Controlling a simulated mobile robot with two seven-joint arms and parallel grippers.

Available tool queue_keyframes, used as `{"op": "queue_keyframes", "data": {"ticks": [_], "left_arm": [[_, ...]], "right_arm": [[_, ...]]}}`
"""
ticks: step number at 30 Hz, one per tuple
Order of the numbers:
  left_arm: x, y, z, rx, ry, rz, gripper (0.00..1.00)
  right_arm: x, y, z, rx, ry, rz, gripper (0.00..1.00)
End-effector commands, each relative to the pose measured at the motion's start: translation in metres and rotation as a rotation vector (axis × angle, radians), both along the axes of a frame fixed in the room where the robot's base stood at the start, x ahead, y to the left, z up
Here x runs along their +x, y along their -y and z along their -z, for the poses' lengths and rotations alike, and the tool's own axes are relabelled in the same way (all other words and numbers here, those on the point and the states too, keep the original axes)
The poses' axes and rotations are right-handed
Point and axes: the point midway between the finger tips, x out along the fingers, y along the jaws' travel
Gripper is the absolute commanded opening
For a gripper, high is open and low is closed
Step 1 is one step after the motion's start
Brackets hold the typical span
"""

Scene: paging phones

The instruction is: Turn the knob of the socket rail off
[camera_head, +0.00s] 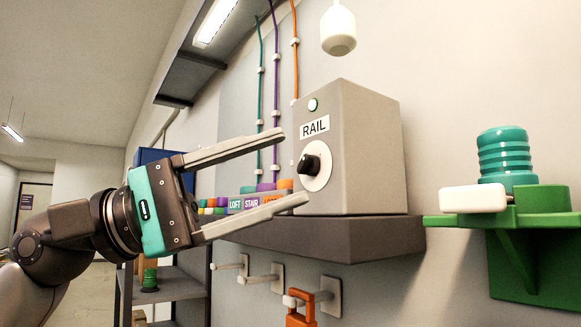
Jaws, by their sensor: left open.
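The socket rail's control box (362,150) is a grey box labelled RAIL on a dark wall shelf. Its black knob (309,165) sits on a white round dial plate (318,178) on the box's left-facing side. My right gripper is not in view.
A dark shelf (330,238) carries the box. Behind the fingers are coloured blocks labelled LOFT (235,204) and STAIR (252,203). Pegs and an orange padlock-like item (299,312) hang below. A green bracket (530,240) with a teal ribbed object (505,158) stands right.

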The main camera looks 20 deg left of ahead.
Motion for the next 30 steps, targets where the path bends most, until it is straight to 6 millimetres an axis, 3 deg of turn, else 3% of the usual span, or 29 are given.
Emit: {"op": "queue_keyframes", "data": {"ticks": [6,12,15,22,30], "left_arm": [[-0.010,-0.045,-0.017,0.493,0.376,-0.393,0.68],[-0.018,-0.089,-0.028,0.745,0.506,-0.616,0.68],[-0.019,-0.098,-0.029,0.791,0.524,-0.655,0.68],[-0.001,-0.085,-0.030,0.803,0.527,-0.657,0.68],[0.045,-0.048,-0.031,0.798,0.527,-0.654,0.68]], "right_arm": [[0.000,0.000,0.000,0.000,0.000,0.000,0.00],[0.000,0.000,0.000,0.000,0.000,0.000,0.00],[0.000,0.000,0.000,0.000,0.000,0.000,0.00],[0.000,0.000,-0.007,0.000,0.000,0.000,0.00],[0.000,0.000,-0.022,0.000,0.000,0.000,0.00]]}}
